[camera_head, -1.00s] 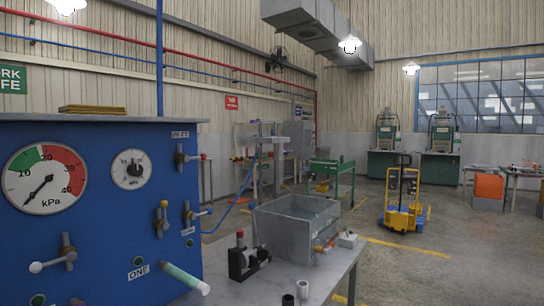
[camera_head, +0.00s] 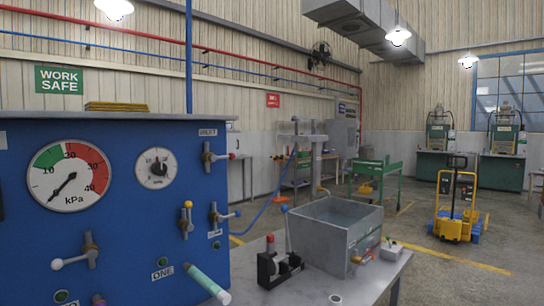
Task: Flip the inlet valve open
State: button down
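The blue panel (camera_head: 120,215) stands at the left, close to me. Near its upper right edge is a small label that seems to read INLET, though it is blurred. Just below it is the inlet valve (camera_head: 208,157), a metal body with a lever pointing right and a red tip. Whether it is open or shut I cannot tell. My gripper is not in view.
Other valves sit lower on the panel: one yellow-tipped (camera_head: 187,218), one blue-tipped (camera_head: 220,216), one white-tipped (camera_head: 78,254). A pale green handle (camera_head: 207,284) juts out below. A grey water tank (camera_head: 325,235) stands on the bench at the right. A blue hose (camera_head: 272,210) hangs behind.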

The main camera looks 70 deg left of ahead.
aim_at(212, 158)
jog(key=z, duration=0.1)
jog(key=i, duration=2.35)
jog(key=u, duration=1.7)
jog(key=i, duration=0.1)
jog(key=u, duration=2.25)
jog(key=i, duration=0.8)
jog(key=u, duration=0.05)
